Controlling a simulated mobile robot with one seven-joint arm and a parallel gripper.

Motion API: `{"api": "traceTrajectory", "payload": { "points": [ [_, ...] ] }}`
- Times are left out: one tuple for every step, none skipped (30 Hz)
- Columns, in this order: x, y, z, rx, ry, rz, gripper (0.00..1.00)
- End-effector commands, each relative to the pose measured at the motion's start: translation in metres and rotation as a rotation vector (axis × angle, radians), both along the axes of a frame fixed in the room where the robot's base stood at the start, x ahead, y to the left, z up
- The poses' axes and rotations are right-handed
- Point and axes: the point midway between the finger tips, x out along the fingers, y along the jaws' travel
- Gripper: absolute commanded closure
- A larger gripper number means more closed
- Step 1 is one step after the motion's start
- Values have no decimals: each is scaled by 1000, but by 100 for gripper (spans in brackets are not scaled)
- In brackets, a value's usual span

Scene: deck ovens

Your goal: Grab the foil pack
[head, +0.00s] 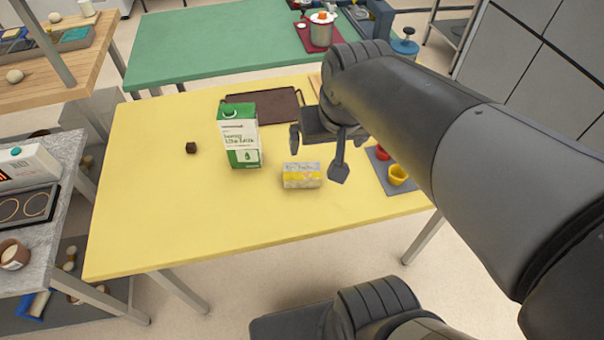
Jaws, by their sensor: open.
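The foil pack (302,176) is a small silver block with a yellow band. It lies on the yellow table (170,235), near the middle of its front half. My gripper (317,165) is open, with its fingers spread and pointing down. In the picture it is just above and behind the pack, with one finger to the upper left and the other to the right. The gap in height between fingers and pack is hard to tell. Nothing shows between the fingers.
A green and white milk carton (240,138) stands just left of the pack. A grey mat (383,163) with a yellow cup (397,175) and a red cup (382,152) is at right. The table's front left is clear.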

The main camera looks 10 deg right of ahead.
Motion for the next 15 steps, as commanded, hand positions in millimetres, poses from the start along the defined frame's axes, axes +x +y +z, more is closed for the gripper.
{"api": "traceTrajectory", "payload": {
  "points": [
    [11,1,-8,5,33,-10,0],
    [17,1,-12,7,49,-15,0],
    [26,2,-17,10,70,-25,0],
    [32,3,-21,12,86,-32,0],
    [37,3,-26,14,102,-38,0],
    [45,4,-33,17,123,-47,0],
    [51,4,-38,18,140,-54,0],
    [57,5,-43,20,156,-61,0],
    [65,6,-51,22,176,-70,0],
    [70,6,-57,23,192,-77,0],
    [76,7,-63,24,207,-84,0],
    [83,8,-71,25,228,-92,0],
    [88,9,-78,26,243,-99,0],
    [93,9,-84,26,259,-107,0],
    [99,10,-93,26,278,-115,0]
  ]
}}
